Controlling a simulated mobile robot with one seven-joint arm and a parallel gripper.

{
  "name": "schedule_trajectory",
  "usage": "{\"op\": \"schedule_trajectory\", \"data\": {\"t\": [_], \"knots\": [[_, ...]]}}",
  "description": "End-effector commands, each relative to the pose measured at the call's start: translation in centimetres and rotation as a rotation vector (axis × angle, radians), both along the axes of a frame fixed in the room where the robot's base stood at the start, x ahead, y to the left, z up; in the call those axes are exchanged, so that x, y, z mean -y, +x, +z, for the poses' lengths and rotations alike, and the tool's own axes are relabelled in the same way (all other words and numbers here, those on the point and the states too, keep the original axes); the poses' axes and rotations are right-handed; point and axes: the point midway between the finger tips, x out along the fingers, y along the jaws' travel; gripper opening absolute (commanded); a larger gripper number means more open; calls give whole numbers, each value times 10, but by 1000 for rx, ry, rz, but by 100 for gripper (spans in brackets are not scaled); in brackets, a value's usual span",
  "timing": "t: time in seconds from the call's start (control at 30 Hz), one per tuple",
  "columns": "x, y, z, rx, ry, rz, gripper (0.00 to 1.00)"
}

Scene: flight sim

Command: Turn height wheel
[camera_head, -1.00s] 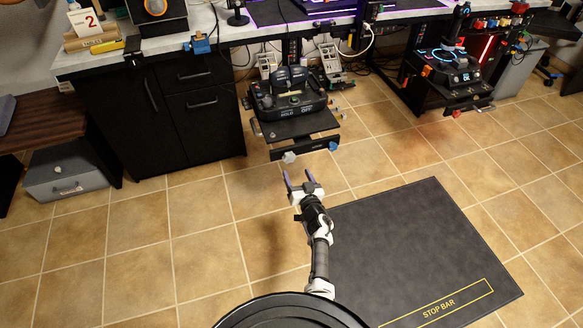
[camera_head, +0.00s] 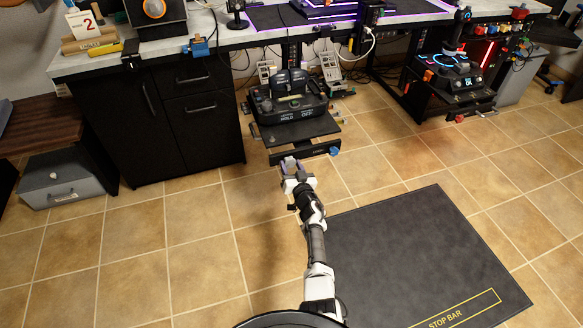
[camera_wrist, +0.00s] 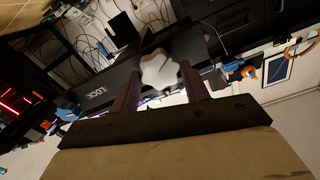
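The height wheel is a pale grey lobed knob (camera_wrist: 160,72), seen face-on in the wrist view at the front of a dark bar marked LOCK (camera_wrist: 97,94). My gripper (camera_wrist: 158,68) is open, with one dark finger on either side of the knob. A gap seems to show beside each finger; whether the fingertips reach around the knob or stop just short of it I cannot tell.
A blue knob (camera_head: 334,151) sits at the right end of the mount's front bar. A throttle unit (camera_head: 290,100) stands above on its shelf. Black drawers (camera_head: 195,110) are close on the left. Tiled floor and a dark mat (camera_head: 420,260) lie open in front.

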Motion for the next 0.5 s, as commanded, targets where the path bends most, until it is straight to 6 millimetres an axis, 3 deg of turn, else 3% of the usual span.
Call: {"op": "schedule_trajectory", "data": {"t": [0.03,0.13,0.5], "knots": [[0,0,0,0,0,0,36],[0,0,0,0,0,0,23],[0,0,0,20,-60,1,23]]}}
